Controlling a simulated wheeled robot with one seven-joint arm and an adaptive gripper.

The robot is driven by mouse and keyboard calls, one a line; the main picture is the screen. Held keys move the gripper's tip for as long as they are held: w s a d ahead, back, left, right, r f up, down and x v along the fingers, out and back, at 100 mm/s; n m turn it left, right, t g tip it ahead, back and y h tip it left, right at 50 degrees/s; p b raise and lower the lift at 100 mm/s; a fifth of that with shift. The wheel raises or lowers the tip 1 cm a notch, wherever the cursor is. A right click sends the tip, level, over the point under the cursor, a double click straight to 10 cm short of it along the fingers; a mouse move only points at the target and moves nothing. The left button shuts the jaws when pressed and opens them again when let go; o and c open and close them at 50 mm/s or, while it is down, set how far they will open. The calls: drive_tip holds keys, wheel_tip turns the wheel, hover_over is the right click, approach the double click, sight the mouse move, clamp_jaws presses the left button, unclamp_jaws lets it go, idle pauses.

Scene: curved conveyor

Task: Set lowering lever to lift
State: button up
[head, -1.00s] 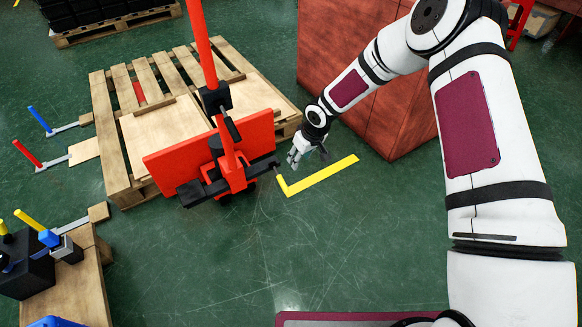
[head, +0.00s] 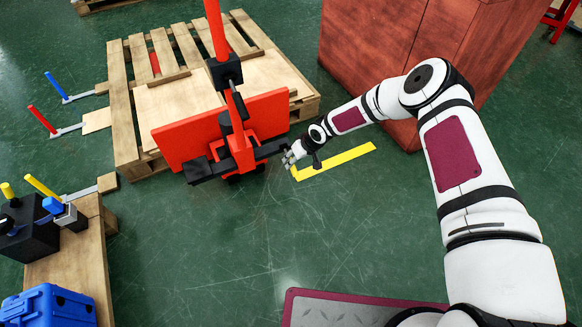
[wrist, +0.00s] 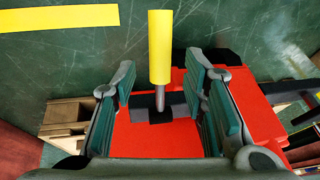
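The lowering lever (wrist: 160,45) has a yellow cylindrical handle on a thin grey stem, rising from a black slotted base on the red pallet truck. In the head view the red pallet truck (head: 268,112) stands at the front of a wooden pallet, with a black bar along its lower edge. My gripper (head: 293,156) is at the right end of that bar. In the wrist view my gripper (wrist: 160,78) is open, one finger on each side of the lever, with gaps on both sides. In the head view my gripper partly hides the lever.
The wooden pallet (head: 122,115) lies behind the truck. A reddish-brown cabinet (head: 425,45) stands behind my arm. Yellow tape (head: 345,158) marks the floor beside my gripper. A wooden bench (head: 75,255) and a blue crate (head: 45,305) are at the lower left. The green floor in front is clear.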

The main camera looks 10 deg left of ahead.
drive_tip(key=shift+b+x, duration=0.8)
drive_tip(key=shift+x, duration=1.35)
clamp_jaws()
